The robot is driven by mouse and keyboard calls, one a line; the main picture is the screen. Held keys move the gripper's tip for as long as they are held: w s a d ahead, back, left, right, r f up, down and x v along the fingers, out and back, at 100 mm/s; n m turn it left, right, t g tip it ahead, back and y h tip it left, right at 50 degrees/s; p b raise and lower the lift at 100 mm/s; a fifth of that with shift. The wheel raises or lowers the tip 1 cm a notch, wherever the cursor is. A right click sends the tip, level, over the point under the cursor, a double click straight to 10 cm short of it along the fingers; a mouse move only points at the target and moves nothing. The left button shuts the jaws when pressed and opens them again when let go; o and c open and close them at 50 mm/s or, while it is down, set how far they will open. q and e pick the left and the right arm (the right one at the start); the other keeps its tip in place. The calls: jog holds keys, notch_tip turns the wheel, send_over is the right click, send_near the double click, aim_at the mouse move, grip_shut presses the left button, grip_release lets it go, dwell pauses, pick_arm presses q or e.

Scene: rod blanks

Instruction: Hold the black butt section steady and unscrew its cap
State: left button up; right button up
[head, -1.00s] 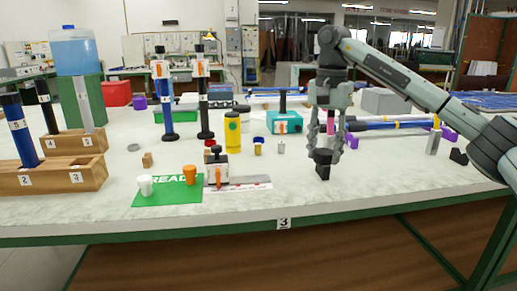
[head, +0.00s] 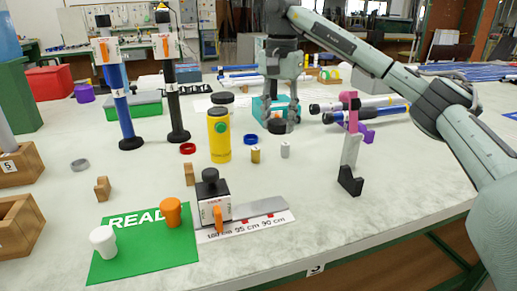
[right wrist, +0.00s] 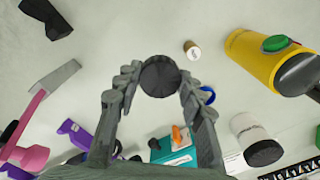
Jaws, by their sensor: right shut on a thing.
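A black rod section (head: 174,95) stands upright on a round black foot in the head view, with a white and orange clamp (head: 167,45) near its top. It looks like the butt section; whether a cap sits on its end I cannot tell. My right gripper (head: 278,122) is well to its right, in front of a teal box. It is shut on a round black piece that looks like a cap (right wrist: 159,76), seen end-on between the fingers in the right wrist view. My left gripper is not in view; nothing of mine holds the rod.
A blue rod (head: 121,100) stands left of the black one. A green mat (head: 150,262) and a gauge block (head: 213,195) lie in front.

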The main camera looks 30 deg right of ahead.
send_over(278, 163)
jog(key=f, duration=0.4)
jog(key=shift+s+f, duration=0.2)
jog(key=shift+f, duration=0.1)
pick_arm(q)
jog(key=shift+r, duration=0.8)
pick_arm(e)
jog(key=shift+w+a+f, duration=0.1)
jog(key=shift+f, duration=2)
jog(key=o, duration=0.8)
jog(key=shift+f, duration=0.15)
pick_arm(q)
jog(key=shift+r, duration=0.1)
pick_arm(e)
jog(key=shift+o, duration=1)
